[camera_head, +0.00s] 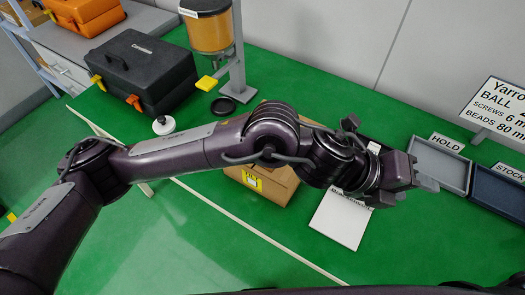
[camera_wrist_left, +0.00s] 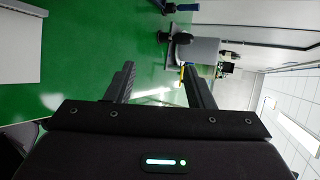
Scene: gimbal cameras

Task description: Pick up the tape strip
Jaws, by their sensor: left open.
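I cannot make out a tape strip in either view; my left arm crosses the head view and hides part of the work surface. My left gripper (camera_head: 424,181) is at the right of the head view, in front of the tray labelled HOLD. In the left wrist view its two fingers (camera_wrist_left: 160,85) stand apart with nothing between them. My right gripper does not show.
A cardboard box (camera_head: 272,184) and a white sheet (camera_head: 341,219) lie beneath my left arm. The HOLD tray (camera_head: 437,165) and STOCK tray (camera_head: 497,192) are at right. A black toolbox (camera_head: 140,72) and an orange-filled dispenser (camera_head: 209,30) stand at back left.

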